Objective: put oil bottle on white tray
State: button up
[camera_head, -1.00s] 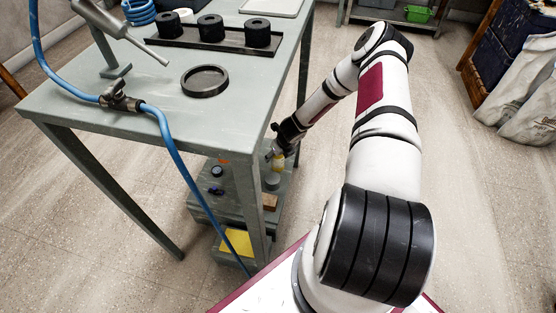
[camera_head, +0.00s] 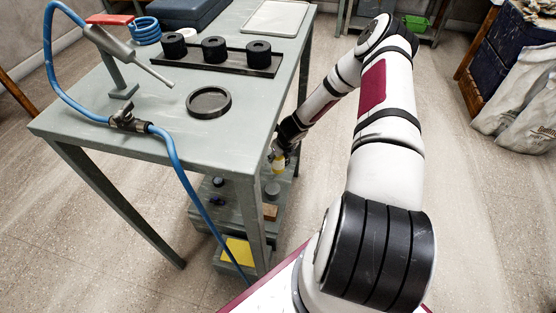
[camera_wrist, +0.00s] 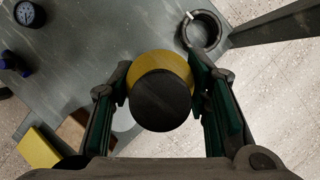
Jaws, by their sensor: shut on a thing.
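The oil bottle is yellow with a round black cap (camera_wrist: 160,100); the wrist view looks down on its top, and its yellow shoulder (camera_wrist: 160,64) shows behind the cap. My gripper (camera_wrist: 161,92) is shut on the bottle, with one finger on each side. Whether the bottle touches the shelf is unclear. The white tray (camera_head: 276,18) lies flat on the far right of the tabletop and looks empty.
The tabletop (camera_head: 150,90) stands above and left of my gripper. It carries a black ring (camera_head: 209,102), a rack with several black cylinders (camera_head: 215,57), a blue hose (camera_head: 180,180) and a blue box (camera_head: 190,10). Lower shelves hold small items. Open floor lies right.

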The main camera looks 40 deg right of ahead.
jog(key=shift+r+p, duration=0.65)
jog(key=shift+r, duration=1.55)
